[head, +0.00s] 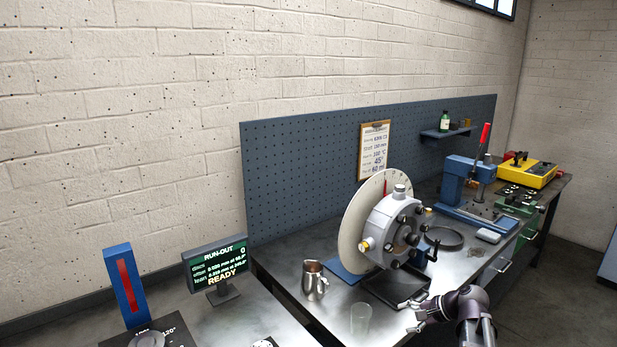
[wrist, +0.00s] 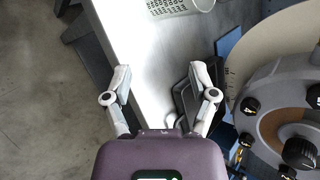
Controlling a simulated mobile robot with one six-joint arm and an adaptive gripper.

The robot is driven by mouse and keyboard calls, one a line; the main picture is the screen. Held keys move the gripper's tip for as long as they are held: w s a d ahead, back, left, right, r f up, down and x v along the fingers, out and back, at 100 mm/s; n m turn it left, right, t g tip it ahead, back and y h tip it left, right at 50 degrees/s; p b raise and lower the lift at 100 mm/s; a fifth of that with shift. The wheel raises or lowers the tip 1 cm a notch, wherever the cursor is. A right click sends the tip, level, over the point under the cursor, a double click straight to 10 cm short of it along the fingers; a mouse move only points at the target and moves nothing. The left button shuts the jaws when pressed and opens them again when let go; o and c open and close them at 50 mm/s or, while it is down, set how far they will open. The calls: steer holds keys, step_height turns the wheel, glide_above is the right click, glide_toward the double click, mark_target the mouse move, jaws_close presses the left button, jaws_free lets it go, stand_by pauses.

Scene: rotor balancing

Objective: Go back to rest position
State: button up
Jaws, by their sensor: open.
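My gripper (head: 410,316) is open and empty at the front edge of the steel bench, at the lower right of the head view. In the wrist view my gripper (wrist: 160,80) has its two fingers spread wide, with nothing between them but bench edge and floor. The grey rotor (head: 391,228) with its pale graduated disc (head: 353,236) stands behind my gripper. The rotor (wrist: 287,108) also shows at the right of the wrist view, apart from the fingers.
A black tray (head: 383,291) lies below the rotor. A clear beaker (head: 360,318) and a metal jug (head: 313,280) stand left of my gripper. A screen (head: 217,268) reads "RUN-OUT" and "READY". A blue press (head: 462,188) stands farther right. Open floor (wrist: 45,120) lies beside the bench.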

steer(key=s+a+f+n+g+h+p, duration=0.1)
steer(key=s+a+f+n+g+h, duration=0.3)
steer(key=s+a+n+h, duration=0.4)
steer(key=s+a+n+g, duration=0.1)
steer(key=s+a+n, duration=0.1)
steer(key=s+n, duration=0.1)
steer(key=shift+s+f+n+h+p, duration=0.3)
steer(key=shift+s+f+n+p, duration=0.1)
steer(key=shift+s, duration=0.25)
steer(key=shift+w, duration=0.1)
stand_by(1.4)
